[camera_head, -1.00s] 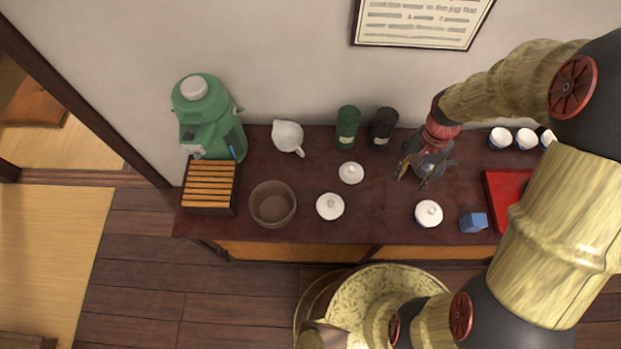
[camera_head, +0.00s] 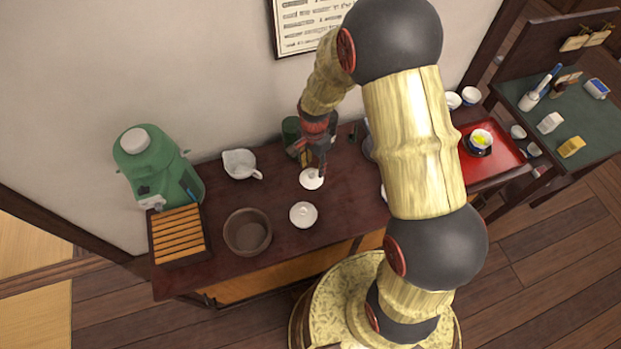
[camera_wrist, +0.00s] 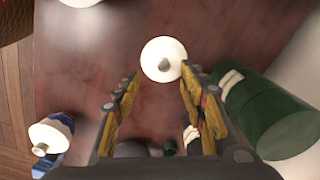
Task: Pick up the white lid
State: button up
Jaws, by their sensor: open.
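A round white lid (camera_head: 311,180) with a small knob lies on the dark red table, in front of the green canister. My gripper (camera_head: 314,163) is just above and behind it, pointing down. In the wrist view the lid (camera_wrist: 163,52) shows just beyond and between the two spread fingertips (camera_wrist: 160,78). The gripper is open and empty; I see no contact with the lid.
The green canister (camera_wrist: 268,112) stands close beside the right finger. A blue-and-white vessel with a white lid (camera_wrist: 48,138) is at lower left of the wrist view. A brown bowl (camera_head: 248,232), slatted wooden box (camera_head: 178,235), white pitcher (camera_head: 240,164) and red tray (camera_head: 505,150) are farther off.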

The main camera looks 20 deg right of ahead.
aim_at(312, 174)
jog(key=f, duration=0.1)
jog(key=f+b, duration=0.1)
jog(key=f, duration=0.1)
jog(key=f+b, duration=0.1)
jog(key=f, duration=0.1)
jog(key=shift+w+a+f, duration=0.15)
jog(key=shift+w, duration=0.15)
jog(key=c, duration=0.3)
jog(key=c, duration=0.8)
